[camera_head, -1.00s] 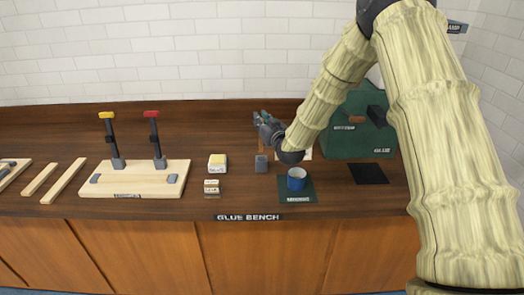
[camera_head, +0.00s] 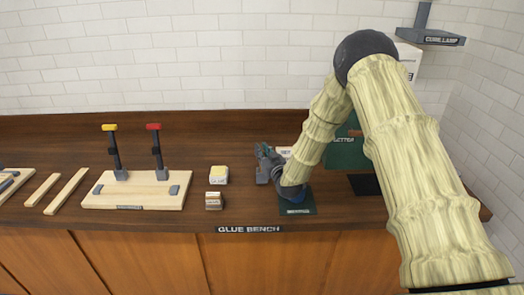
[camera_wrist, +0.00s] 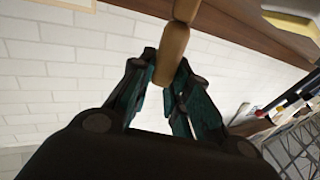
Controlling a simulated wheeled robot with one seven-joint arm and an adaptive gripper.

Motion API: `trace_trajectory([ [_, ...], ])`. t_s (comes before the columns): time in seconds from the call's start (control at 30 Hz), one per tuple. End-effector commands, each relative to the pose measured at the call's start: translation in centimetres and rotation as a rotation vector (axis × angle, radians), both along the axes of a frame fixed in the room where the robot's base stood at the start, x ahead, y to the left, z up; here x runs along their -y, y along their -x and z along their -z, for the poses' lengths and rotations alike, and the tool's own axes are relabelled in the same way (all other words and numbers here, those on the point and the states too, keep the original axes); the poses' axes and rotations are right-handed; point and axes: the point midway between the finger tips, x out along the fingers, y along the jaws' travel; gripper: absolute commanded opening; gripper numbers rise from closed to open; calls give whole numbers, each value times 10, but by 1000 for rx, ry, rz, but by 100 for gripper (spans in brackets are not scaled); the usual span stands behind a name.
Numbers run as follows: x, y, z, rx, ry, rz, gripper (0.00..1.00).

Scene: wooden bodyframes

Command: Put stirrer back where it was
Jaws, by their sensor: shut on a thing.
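The stirrer is a brown wooden stick (camera_wrist: 174,45) in the wrist view, running from the top edge down between the fingers. My gripper (camera_wrist: 166,85) is shut on it. In the head view my gripper (camera_head: 266,154) is at the back of the bench, just above a small grey holder (camera_head: 262,175). The stirrer cannot be made out there. A blue cup (camera_head: 296,194) stands on a dark green mat (camera_head: 298,210) at the front. My arm hides most of the cup.
A yellow-topped block (camera_head: 218,175) and a small labelled box (camera_head: 214,201) stand left of the grey holder. A board with two clamps (camera_head: 137,190) and wooden strips lie further left. A green cabinet (camera_head: 346,152) is partly behind my arm.

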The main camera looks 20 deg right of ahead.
Motion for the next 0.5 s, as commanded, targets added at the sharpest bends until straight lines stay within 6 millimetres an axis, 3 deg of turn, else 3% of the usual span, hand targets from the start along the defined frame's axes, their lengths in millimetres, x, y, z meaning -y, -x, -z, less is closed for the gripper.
trace_trajectory([
  [0.37,0,0,4,0,0,0,1],
  [0.4,0,0,2,0,0,0,25],
  [0.5,0,0,2,0,0,0,40],
])
